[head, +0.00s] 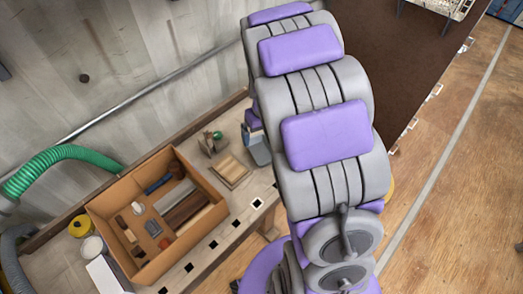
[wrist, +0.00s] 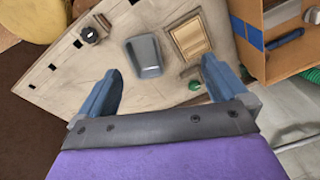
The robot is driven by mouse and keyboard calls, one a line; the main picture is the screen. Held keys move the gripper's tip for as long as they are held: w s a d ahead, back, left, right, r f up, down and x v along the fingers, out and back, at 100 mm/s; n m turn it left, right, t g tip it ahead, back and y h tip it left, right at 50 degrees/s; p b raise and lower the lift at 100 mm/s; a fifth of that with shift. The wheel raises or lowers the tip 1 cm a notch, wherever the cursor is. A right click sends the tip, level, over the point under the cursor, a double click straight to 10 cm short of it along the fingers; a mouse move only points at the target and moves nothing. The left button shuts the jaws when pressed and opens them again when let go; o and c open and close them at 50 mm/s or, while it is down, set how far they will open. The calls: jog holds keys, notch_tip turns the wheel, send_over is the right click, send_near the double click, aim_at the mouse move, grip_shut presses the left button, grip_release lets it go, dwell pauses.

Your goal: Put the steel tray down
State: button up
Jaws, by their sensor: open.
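The steel tray (wrist: 146,57) is a small grey, shallow dish with rounded corners. In the wrist view it lies on the pale worktop (wrist: 105,60), beside a wooden frame. My gripper (wrist: 160,82) is open, with its two blue-grey fingers spread wide. The tray shows beyond the fingertips, between their lines, and nothing is held. In the head view my arm covers much of that part of the bench. A grey-blue shape shows beside the arm there, and I cannot tell whether it is tray or finger.
A small wooden frame (head: 231,171) lies next to the tray. A cardboard box (head: 119,189) with tools and blocks stands to the left in the head view. A small green-topped item (head: 214,142) sits near the wall. A green hose (head: 58,160) runs at far left.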

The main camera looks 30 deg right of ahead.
jog(key=w+d+f, duration=0.4)
send_over(260, 153)
jog(key=s, duration=0.2)
jog(key=shift+t+h, duration=0.3)
jog(key=shift+t, duration=0.1)
jog(key=f, duration=1.6)
jog(key=shift+a+f+b, duration=0.3)
jog(key=shift+f, duration=0.05)
jog(key=shift+d+f, duration=0.25)
jog(key=f, duration=0.2)
jog(key=w+d+f+b, duration=0.1)
jog(key=f, duration=0.1)
jog(key=shift+w, duration=0.1)
jog(key=shift+w+a+f, duration=0.15)
jog(key=shift+a+f, duration=0.2)
jog(key=shift+a, duration=0.1)
